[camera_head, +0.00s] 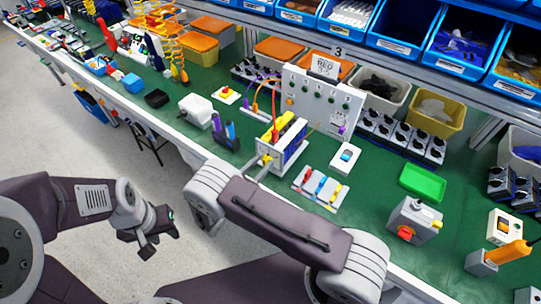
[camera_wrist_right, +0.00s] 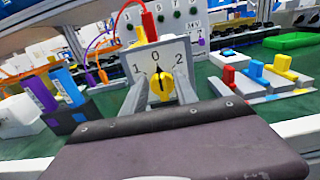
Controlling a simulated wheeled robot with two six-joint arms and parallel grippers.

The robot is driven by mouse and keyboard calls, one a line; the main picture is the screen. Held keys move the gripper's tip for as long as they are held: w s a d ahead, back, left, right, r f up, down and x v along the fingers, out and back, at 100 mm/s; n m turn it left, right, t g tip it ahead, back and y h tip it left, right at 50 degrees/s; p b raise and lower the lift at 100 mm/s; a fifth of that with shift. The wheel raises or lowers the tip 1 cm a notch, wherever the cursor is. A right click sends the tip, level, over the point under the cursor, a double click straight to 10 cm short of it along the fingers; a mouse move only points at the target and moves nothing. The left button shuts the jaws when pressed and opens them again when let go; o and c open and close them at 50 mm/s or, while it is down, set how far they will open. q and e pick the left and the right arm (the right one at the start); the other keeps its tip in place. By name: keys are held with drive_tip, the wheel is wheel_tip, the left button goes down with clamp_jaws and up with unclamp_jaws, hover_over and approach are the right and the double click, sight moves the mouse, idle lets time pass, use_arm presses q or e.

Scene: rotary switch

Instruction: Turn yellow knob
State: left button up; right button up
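The yellow knob (camera_wrist_right: 158,88) sits on a white dial plate (camera_wrist_right: 172,54) marked 1, 0 and 2. Its dark mark points up, near the 0. In the head view the knob (camera_head: 267,160) is on the near face of a box (camera_head: 283,140) with yellow and blue parts. My right gripper (camera_wrist_right: 160,92) is open, with one finger on each side of the knob. Gaps show between the fingers and the knob; I cannot tell how deep the fingertips reach. My left gripper (camera_head: 157,243) is open and empty, off the table's front edge at the left.
Red, blue and yellow switches (camera_head: 320,187) stand right of the dial box. Purple and blue blocks (camera_head: 226,134) stand to its left. A grey box with a red knob (camera_head: 405,232) is further right. Red and orange cables rise behind the dial. A panel (camera_head: 318,100) stands behind.

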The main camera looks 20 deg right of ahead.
drive_tip(key=shift+r, duration=0.1)
drive_tip(key=shift+s+a+r, duration=0.15)
drive_tip(key=shift+c, duration=0.3)
clamp_jaws()
drive_tip(key=n, duration=0.4)
drive_tip(key=shift+w+a+f+n, duration=0.15)
drive_tip(key=shift+w+f+n, duration=0.1)
drive_tip(key=shift+w+n, duration=0.15)
drive_tip(key=shift+w+a+f+n, duration=0.1)
drive_tip(key=shift+n, duration=0.9)
drive_tip(key=shift+w+a+f+n, duration=0.1)
drive_tip(key=shift+n, duration=0.9)
drive_tip(key=shift+o, duration=0.3)
unclamp_jaws()
